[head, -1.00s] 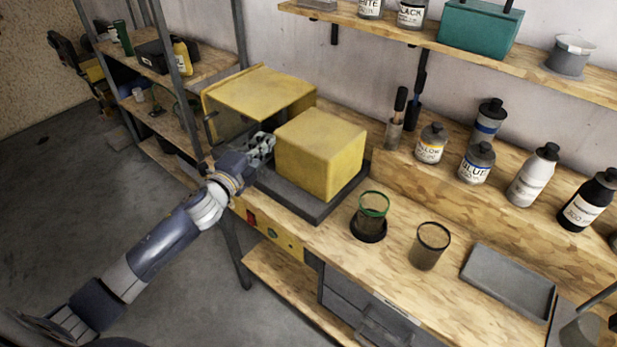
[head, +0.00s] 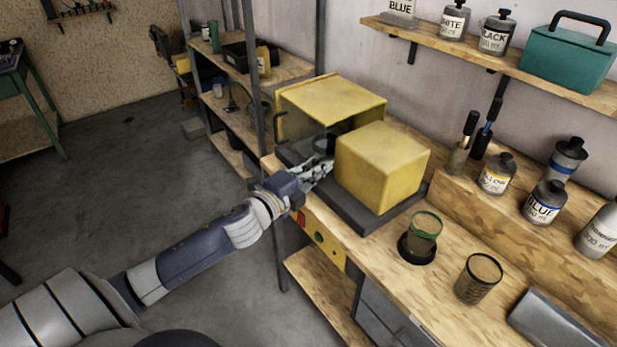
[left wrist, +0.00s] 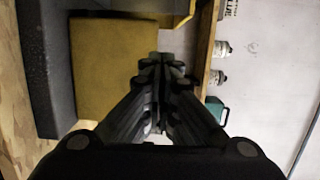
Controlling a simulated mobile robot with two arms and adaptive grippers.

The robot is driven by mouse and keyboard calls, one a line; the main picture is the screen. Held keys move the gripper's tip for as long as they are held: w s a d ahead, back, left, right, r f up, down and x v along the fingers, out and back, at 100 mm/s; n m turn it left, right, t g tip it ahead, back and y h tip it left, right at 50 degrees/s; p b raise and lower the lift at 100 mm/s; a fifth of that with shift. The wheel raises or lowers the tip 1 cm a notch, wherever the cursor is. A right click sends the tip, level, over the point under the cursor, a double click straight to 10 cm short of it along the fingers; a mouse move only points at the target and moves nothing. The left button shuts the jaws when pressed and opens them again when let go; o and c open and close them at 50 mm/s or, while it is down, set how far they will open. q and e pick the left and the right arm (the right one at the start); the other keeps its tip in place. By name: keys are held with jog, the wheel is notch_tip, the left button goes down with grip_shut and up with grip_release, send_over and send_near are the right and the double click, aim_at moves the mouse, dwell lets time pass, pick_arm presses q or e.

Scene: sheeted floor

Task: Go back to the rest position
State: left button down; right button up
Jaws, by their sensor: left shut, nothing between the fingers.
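My left gripper (head: 318,172) is shut and empty. In the head view it is at the left front of the yellow block-shaped housing (head: 384,165), close to the dark base (head: 365,215) of the yellow machine. I cannot tell whether it touches the housing. In the left wrist view the shut fingers (left wrist: 160,95) point past the yellow housing (left wrist: 105,65), with the dark base (left wrist: 38,70) at the left. My right gripper is not in view.
A second yellow box (head: 335,100) stands behind. On the bench (head: 440,275) are a green-rimmed cup (head: 425,230) and a dark cup (head: 479,280). Paint bottles (head: 543,203) stand at the right. A metal rack (head: 275,65) stands behind. Open floor (head: 130,190) lies left.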

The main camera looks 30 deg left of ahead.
pick_arm(q)
jog(key=shift+s+r+b, duration=0.1)
jog(key=shift+s+b, duration=0.25)
jog(key=shift+s, duration=1.4)
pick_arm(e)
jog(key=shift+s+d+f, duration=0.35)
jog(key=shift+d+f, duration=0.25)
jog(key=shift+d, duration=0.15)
